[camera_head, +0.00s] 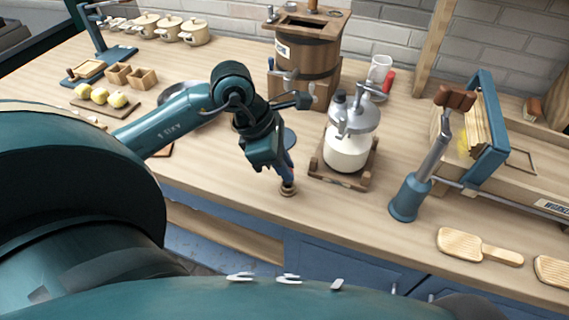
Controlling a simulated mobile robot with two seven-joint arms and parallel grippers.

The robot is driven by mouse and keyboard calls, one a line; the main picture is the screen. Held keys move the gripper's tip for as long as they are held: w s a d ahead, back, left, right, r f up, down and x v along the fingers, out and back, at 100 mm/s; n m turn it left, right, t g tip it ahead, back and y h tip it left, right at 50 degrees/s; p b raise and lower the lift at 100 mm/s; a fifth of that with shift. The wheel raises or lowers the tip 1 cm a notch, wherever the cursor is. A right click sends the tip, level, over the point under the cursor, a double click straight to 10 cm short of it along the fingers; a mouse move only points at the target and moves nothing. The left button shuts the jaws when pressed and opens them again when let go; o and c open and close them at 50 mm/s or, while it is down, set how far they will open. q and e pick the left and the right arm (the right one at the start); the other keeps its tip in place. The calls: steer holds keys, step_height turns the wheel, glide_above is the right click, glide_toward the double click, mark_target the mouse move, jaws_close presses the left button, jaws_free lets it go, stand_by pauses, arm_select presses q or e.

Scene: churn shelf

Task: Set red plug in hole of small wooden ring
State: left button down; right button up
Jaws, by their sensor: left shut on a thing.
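My left gripper (287,174) points down near the counter's front edge, left of the glass churn. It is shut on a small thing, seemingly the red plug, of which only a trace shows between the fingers. The small wooden ring (288,191) stands on the counter directly below the fingertips. The fingers hide the ring's hole and most of the plug, so I cannot tell whether the plug is in the hole or just above it. My right gripper is not in view.
A glass churn (346,160) on a wooden stand is close on the right. Behind stands a wooden barrel churn (306,70), with a red cylinder (388,80) to its right. A blue plunger tool (408,196) and a wooden paddle (461,245) are farther right.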

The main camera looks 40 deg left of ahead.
arm_select(q)
steer(key=shift+b, duration=0.5)
stand_by(1.1)
steer(key=shift+f+b, duration=1.2)
steer(key=shift+b, duration=0.05)
stand_by(0.8)
steer(key=c, duration=1.3)
jaws_free()
steer(key=shift+c, duration=0.3)
steer(key=shift+c, duration=1.4)
steer(key=shift+r, duration=0.1)
